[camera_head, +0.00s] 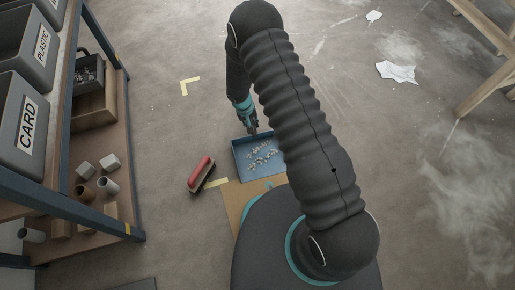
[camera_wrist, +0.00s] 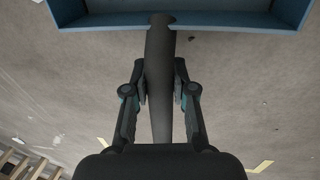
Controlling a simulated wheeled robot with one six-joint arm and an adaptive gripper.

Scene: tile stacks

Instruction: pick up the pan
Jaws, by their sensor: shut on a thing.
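The pan is a blue dustpan (camera_head: 244,163) with pale debris (camera_head: 262,154) in it, beside my base in the head view. In the wrist view its blue wall (camera_wrist: 110,22) runs along the top edge, and its dark handle (camera_wrist: 161,75) comes down between my fingers. My gripper (camera_head: 252,128) is at the pan's far side in the head view. In the wrist view my gripper (camera_wrist: 160,82) is shut on the handle, one finger on each side. I cannot tell whether the pan touches the floor.
A red brush (camera_head: 201,173) with dark bristles lies left of the pan. A shelf (camera_head: 105,190) with bins stands at the left. A brown board (camera_head: 236,203) lies by my base. White scraps (camera_head: 397,72) and dust lie at the right near a wooden trestle (camera_head: 490,85). Open floor lies beyond the pan.

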